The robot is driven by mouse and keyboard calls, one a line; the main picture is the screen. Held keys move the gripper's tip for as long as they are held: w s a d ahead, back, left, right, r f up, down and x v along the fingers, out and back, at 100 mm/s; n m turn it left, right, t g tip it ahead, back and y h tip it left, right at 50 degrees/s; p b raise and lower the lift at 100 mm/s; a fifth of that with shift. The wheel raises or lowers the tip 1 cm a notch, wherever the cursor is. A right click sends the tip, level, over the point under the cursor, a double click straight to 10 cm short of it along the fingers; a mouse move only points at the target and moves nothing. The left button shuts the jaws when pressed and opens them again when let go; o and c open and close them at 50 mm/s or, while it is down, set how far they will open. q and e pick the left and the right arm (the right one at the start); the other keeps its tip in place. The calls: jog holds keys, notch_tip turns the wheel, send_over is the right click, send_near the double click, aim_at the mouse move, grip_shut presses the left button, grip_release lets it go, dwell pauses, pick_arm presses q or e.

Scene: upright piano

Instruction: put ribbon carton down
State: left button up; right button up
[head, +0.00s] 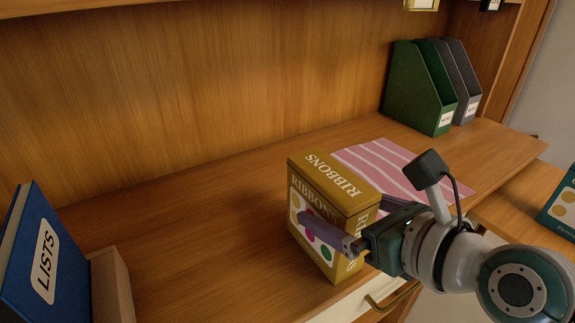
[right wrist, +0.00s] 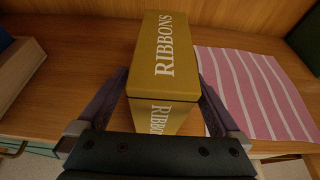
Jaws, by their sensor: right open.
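The ribbon carton (head: 334,190) is a mustard-yellow box with "RIBBONS" lettering and coloured dots. It stands upright on the wooden shelf surface near its front edge, left of a pink striped mat. It also shows in the right wrist view (right wrist: 163,62). My right gripper (head: 338,238) is open, with its fingers on either side of the carton; one finger crosses the dotted face. In the right wrist view the fingers (right wrist: 162,100) flank the carton, with a narrow gap visible on the left. My left gripper is not in view.
The pink striped mat (head: 408,173) lies just right of the carton. Green (head: 417,90) and grey (head: 462,80) file holders stand at the back right. A blue "LISTS" binder (head: 42,262) and a wooden block (head: 110,285) stand at the left. The surface between is clear.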

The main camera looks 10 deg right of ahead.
jog(key=x, duration=0.3)
jog(key=shift+w+f+b, duration=0.1)
jog(key=shift+b, duration=0.25)
jog(key=shift+c, duration=0.2)
grip_shut()
